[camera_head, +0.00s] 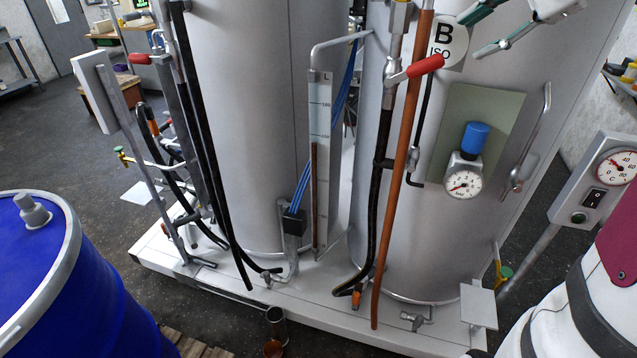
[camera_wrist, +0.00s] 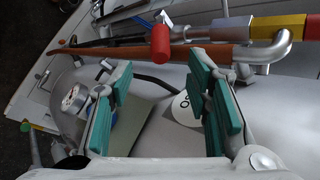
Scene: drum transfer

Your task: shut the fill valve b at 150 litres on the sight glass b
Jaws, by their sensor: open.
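Tank B (camera_head: 400,230) bears a round "B ISO" label (camera_head: 443,38). Fill valve b (camera_head: 395,72) has a red-gripped lever (camera_head: 425,65) pointing right and slightly up, out from the pipe. The red grip also shows in the wrist view (camera_wrist: 160,43), beyond the fingertips.
A copper-brown pipe (camera_head: 400,150) and black hoses run down beside the valve. A blue-knobbed regulator with gauge (camera_head: 463,182) and a bent handle (camera_head: 530,140) are on tank B's front. A blue drum (camera_head: 60,270) stands at left. A switch box with dial (camera_head: 600,185) is at right.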

